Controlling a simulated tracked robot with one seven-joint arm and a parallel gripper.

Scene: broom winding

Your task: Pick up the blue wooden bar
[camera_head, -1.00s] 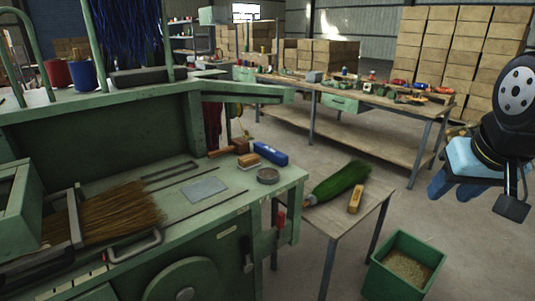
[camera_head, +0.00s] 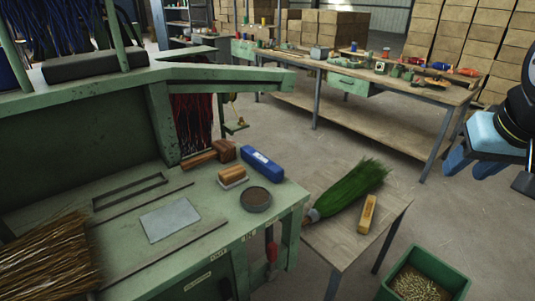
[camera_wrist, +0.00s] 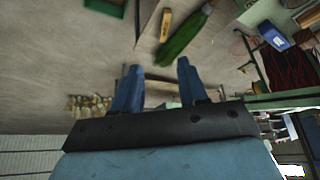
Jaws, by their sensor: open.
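The blue wooden bar (camera_head: 262,162) lies on the green machine table (camera_head: 200,192), near its back right edge, beside a wooden brush and a round dish. It also shows in the wrist view (camera_wrist: 273,35) at the upper right. My gripper (camera_head: 468,166) is at the right edge of the head view, far from the bar, over the floor beyond the small side table. In the wrist view its two blue fingers (camera_wrist: 156,72) stand apart with nothing between them.
A green bin (camera_head: 424,276) stands on the floor at front right. A wooden brush (camera_head: 232,177) and a round dish (camera_head: 256,199) sit close to the bar. A long workbench (camera_head: 360,115) stands behind.

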